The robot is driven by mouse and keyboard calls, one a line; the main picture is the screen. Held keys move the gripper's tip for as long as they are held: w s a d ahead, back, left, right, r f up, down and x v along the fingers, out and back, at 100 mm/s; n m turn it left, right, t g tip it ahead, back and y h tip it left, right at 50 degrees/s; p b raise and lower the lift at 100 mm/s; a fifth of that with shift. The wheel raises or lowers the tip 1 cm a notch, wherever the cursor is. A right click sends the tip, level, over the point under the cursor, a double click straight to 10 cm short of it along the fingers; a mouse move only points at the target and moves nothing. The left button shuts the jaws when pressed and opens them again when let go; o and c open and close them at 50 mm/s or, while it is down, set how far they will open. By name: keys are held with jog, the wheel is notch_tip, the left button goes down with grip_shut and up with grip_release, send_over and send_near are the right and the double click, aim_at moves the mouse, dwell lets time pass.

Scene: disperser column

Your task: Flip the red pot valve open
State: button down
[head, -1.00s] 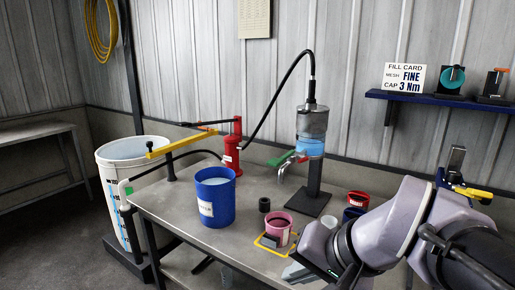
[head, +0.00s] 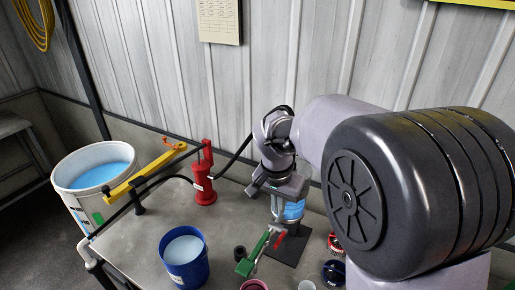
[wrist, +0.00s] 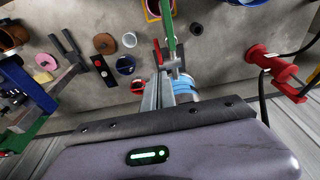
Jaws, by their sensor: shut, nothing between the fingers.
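The pot (head: 293,212) is a grey and blue canister on a dark stand. It also shows in the wrist view (wrist: 186,88). A small red valve part (head: 280,240) is at its front by the metal spout, beside a long green handle (head: 252,254). In the wrist view the red part (wrist: 157,53) lies just left of the green handle (wrist: 171,32). My gripper (head: 256,190) is shut and empty, over the pot's upper front. I cannot tell whether it touches. It hides the pot's top.
A blue bucket (head: 184,262) is at the front, a white barrel (head: 95,172) at the far left. Small cups, including a red one (head: 334,243), lie near the stand.

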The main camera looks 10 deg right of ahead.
jog(key=w, duration=0.1)
jog(key=b, duration=0.2)
send_over(276, 244)
jog(key=w+d, duration=0.1)
notch_tip(276, 244, down, 9)
jog(key=shift+w+f, duration=0.1)
jog(key=f, duration=0.4)
jog(key=shift+s+a+f, duration=0.1)
jog(key=shift+s+a, duration=0.1)
jog(key=shift+s, duration=0.05)
jog(key=f+b, duration=0.1)
jog(key=b, duration=0.1)
jog(key=s+f+b, duration=0.1)
jog(key=b, duration=0.1)
jog(key=shift+a, duration=0.3)
jog(key=shift+r, duration=0.25)
jog(key=shift+r, duration=0.15)
